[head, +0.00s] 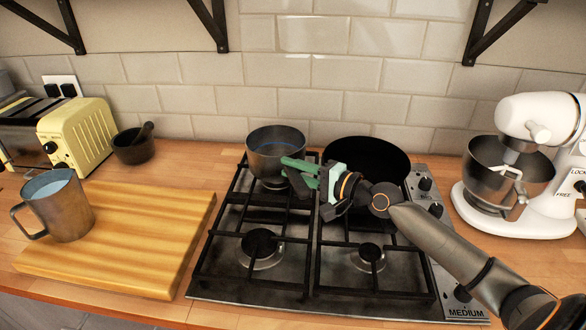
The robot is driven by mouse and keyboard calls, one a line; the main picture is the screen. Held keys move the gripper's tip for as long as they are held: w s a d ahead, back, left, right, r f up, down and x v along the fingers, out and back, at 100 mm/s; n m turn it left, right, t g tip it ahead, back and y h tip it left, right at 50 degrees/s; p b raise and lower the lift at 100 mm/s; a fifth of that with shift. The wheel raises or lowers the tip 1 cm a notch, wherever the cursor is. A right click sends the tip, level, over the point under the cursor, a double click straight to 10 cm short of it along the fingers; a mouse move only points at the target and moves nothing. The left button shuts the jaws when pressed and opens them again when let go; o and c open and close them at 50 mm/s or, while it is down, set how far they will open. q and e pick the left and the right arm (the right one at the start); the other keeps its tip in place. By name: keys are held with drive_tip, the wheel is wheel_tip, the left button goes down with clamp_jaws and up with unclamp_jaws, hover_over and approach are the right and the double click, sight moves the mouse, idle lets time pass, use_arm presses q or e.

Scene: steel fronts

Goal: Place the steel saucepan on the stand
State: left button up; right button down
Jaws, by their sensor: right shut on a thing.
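The steel saucepan (268,156) is a round, open grey pot with a bluish ring inside. It is upright over the back left burner of the hob. Whether its base touches the black grate, the pan stand (233,199), I cannot tell. My right gripper (297,172), with green fingers, reaches in from the right to the saucepan's right side. It is shut on the saucepan, apparently at its handle, which the fingers hide. My left gripper is not in view.
A black pan (367,158) stands on the back right burner, behind my right arm. The front burners are bare. A wooden board (150,235) with a steel mug (62,210) is at left. A mortar (132,148), yellow toaster (80,135) and white mixer (530,165) stand around.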

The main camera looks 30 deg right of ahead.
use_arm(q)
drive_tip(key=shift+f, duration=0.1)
use_arm(e)
drive_tip(key=shift+r, duration=0.1)
drive_tip(key=c, duration=0.7)
unclamp_jaws()
drive_tip(key=shift+o, duration=0.3)
drive_tip(key=shift+f, duration=0.5)
drive_tip(key=shift+r, duration=0.1)
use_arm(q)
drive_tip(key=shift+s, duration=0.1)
use_arm(e)
drive_tip(key=shift+s, duration=0.15)
